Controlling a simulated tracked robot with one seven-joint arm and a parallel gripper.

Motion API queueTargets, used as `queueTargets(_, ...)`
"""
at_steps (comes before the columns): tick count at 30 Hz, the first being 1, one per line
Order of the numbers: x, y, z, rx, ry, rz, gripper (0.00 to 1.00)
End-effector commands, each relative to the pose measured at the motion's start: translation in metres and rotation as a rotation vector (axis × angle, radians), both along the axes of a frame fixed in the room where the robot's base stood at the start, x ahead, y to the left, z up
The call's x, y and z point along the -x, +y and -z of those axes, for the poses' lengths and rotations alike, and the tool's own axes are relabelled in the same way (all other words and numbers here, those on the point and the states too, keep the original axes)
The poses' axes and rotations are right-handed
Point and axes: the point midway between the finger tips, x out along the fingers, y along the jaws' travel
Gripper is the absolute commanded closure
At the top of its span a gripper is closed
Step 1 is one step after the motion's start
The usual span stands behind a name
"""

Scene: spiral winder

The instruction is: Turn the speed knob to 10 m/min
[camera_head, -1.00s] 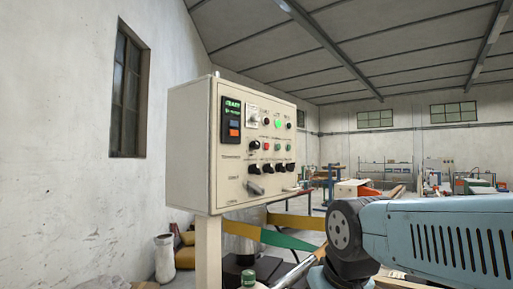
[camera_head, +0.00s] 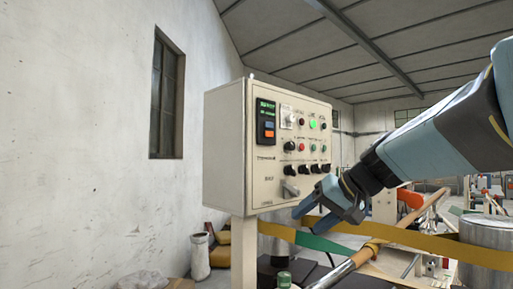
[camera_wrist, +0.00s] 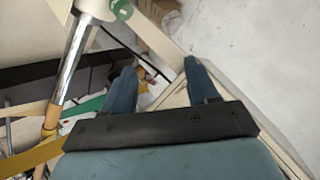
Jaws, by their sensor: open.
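The control panel is a beige cabinet (camera_head: 224,150) on a post. Its face carries a single black knob (camera_head: 290,146) at mid-height and a row of black knobs (camera_head: 303,170) below. The labels are too small to read, so I cannot tell which is the speed knob. A grey lever-like handle (camera_head: 290,188) sits beneath the row. My gripper (camera_head: 302,219) is open and empty, near the panel's lower right corner and below the knobs. In the wrist view my gripper (camera_wrist: 159,66) shows two parted blue fingers with nothing between them. No knob shows clearly there.
A digital display (camera_head: 266,121) and lit green lamp (camera_head: 312,123) are on the panel. Yellow and green bands (camera_head: 325,243) and a metal roller (camera_head: 335,272) lie below my gripper.

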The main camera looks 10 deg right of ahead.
Motion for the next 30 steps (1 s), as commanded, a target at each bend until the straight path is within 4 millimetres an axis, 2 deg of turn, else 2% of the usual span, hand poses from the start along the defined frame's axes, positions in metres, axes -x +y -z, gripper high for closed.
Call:
queueTargets(1, -0.02, -0.009, -0.019, -0.056, -0.047, 0.009, 0.41)
queueTargets(6, -0.073, -0.042, -0.086, -0.218, -0.252, 0.019, 0.41)
queueTargets(9, -0.095, -0.066, -0.12, -0.285, -0.371, 0.032, 0.41)
queueTargets(13, -0.112, -0.093, -0.153, -0.337, -0.492, 0.05, 0.41)
queueTargets(16, -0.119, -0.105, -0.166, -0.358, -0.545, 0.06, 0.41)
queueTargets(20, -0.124, -0.108, -0.173, -0.367, -0.572, 0.062, 0.41)
queueTargets(26, -0.144, -0.094, -0.172, -0.366, -0.571, 0.061, 0.41)
queueTargets(30, -0.164, -0.079, -0.172, -0.368, -0.569, 0.062, 0.41)
